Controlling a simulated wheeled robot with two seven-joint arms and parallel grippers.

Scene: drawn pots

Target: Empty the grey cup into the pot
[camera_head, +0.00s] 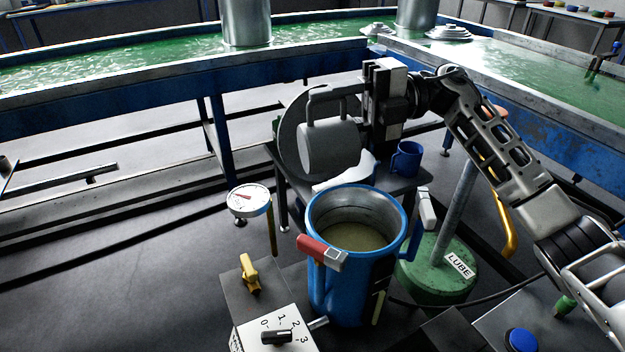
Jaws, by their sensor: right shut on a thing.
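The grey cup (328,148) is held in the air, behind and above the pot in the picture. It looks tipped onto its side, but its opening and contents cannot be made out. My right gripper (362,100), whose arm comes in from the right, is shut on the cup at its handle side. The pot (320,275) is tall and blue with a steel inside, and stands upright in the front middle. A dull yellowish liquid (350,236) lies inside it. It has a red grip on the left and a pale grey one on the right. My left gripper is not in view.
A blue mug (407,158) stands on a dark small table behind the pot. A green LUBE canister (435,272) is right of the pot. A dial gauge (249,199) and a numbered knob box (276,335) are at left. Blue-framed troughs of green liquid (130,62) run behind.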

